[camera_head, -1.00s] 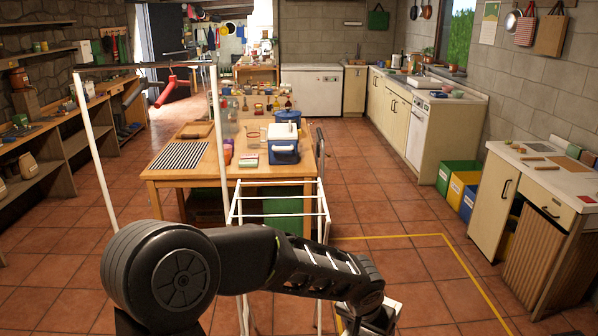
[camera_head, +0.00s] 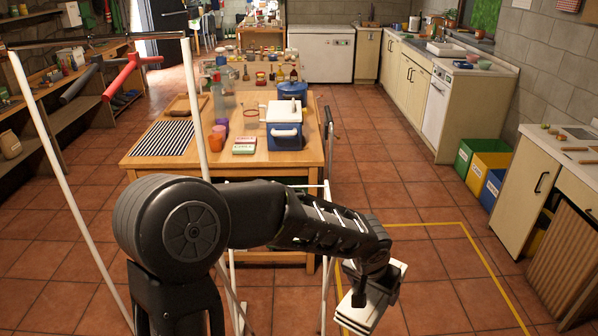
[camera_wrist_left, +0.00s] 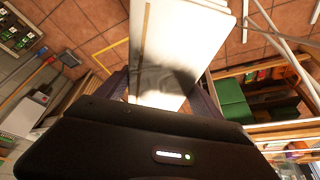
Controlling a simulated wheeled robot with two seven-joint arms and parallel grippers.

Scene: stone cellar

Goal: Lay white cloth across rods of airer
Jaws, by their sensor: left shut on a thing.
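The white cloth (camera_head: 356,318) hangs from my left gripper (camera_head: 370,289), shut on it to the right of the airer. In the left wrist view the cloth (camera_wrist_left: 178,42) is a long pale panel reaching away from the gripper, with a dark shadow across it. The airer (camera_head: 325,300) is a white rod frame standing on the floor behind my left arm. Its top rods are mostly hidden by the arm, and I cannot tell whether the cloth touches it. White rods (camera_wrist_left: 272,34) also show at the right of the wrist view. My right gripper is out of view.
A wooden table (camera_head: 270,163) with a blue-and-white cooler (camera_head: 284,130) and a striped cloth (camera_head: 166,138) stands beyond the airer. A tall white-poled rack (camera_head: 62,172) stands at left. Coloured bins (camera_head: 480,160) line the right counter. Tiled floor inside the yellow line (camera_head: 480,262) is clear.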

